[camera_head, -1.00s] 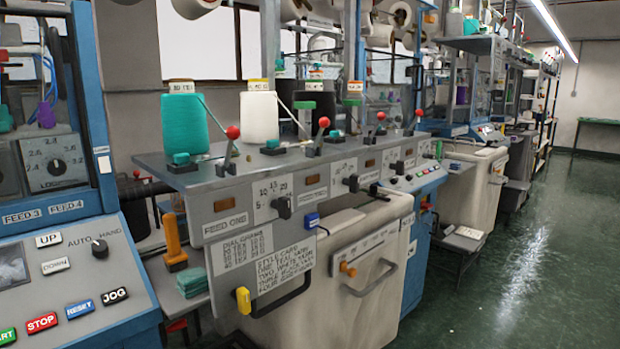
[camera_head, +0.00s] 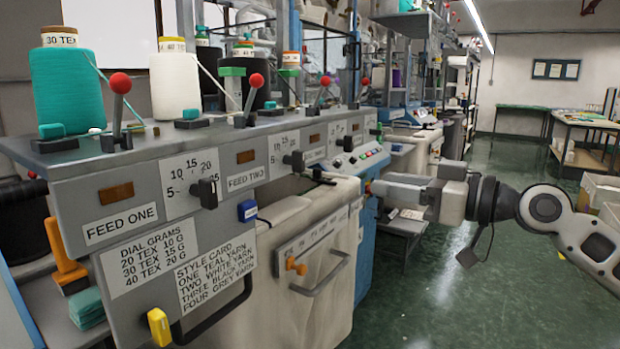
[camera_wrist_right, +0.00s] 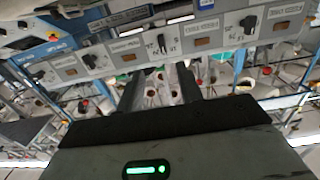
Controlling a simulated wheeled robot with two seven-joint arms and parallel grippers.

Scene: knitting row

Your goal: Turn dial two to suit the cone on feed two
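Dial two (camera_head: 295,161) has a dark knob on a white scale right of the FEED TWO label (camera_head: 246,180). Its setting is too small to read. The dial card (camera_head: 149,259) reads 20 TEX 10 G, 30 TEX 15 G, 40 TEX 20 G. My right gripper (camera_head: 312,177) reaches in from the right, its tips close to dial two; contact is unclear. In the right wrist view its two fingers (camera_wrist_right: 170,82) stand apart with a gap, below dial two's knob (camera_wrist_right: 162,43). My left gripper is out of view.
Dial one (camera_head: 206,192) and a teal cone (camera_head: 66,89) labelled 30 TEX are at left. Red-knobbed levers (camera_head: 121,83) stand along the rail's top. A blue tab (camera_head: 247,210) and a style card (camera_head: 216,271) are below the dials. Open floor (camera_head: 450,300) lies at right.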

